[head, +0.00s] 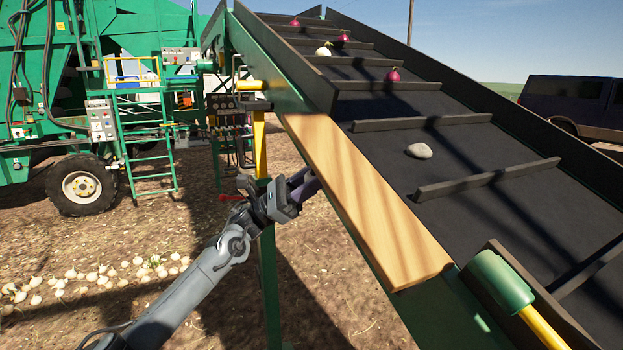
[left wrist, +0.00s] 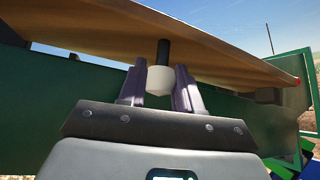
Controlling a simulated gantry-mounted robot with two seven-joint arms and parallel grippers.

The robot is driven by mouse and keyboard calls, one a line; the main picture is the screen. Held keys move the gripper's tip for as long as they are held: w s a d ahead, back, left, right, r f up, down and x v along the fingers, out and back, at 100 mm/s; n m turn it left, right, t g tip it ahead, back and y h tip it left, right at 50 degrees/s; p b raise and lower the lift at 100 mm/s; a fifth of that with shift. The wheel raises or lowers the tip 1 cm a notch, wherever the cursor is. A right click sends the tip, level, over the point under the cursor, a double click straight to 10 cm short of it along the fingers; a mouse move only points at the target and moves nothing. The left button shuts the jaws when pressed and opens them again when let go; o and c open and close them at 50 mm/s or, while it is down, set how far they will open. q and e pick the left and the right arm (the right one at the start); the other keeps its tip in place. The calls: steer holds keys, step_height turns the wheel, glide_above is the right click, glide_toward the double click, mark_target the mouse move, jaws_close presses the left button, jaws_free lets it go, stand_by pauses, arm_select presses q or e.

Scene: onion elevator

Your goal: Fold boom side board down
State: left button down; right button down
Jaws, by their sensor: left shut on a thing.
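The boom side board (head: 365,205) is a pale wooden plank along the left side of the sloping boom, lying along its green side rail. In the left wrist view the board's underside (left wrist: 215,45) spans above my fingers. A dark stem comes down from it to a pale round knob (left wrist: 161,76). My left gripper (head: 308,182) reaches the board's outer side from below left. Its purple fingers (left wrist: 160,88) are shut on the knob, one on each side. In the head view the board hides the fingertips and knob. My right gripper is not in view.
The black belt (head: 490,215) has cross slats and carries a grey stone (head: 419,150) and several onions. A green roller with a yellow handle (head: 543,327) stands at the lower right. A yellow post (head: 260,145) and a green machine (head: 75,90) stand behind my left arm.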

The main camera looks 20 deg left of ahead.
arm_select(q)
steer(key=shift+w+f, duration=0.1)
steer(key=shift+f, duration=0.1)
steer(key=c, duration=1.1)
jaws_free()
steer(key=shift+o, duration=1.4)
steer(key=shift+r, duration=0.15)
steer(key=v, duration=1.1)
steer(key=shift+b, duration=0.45)
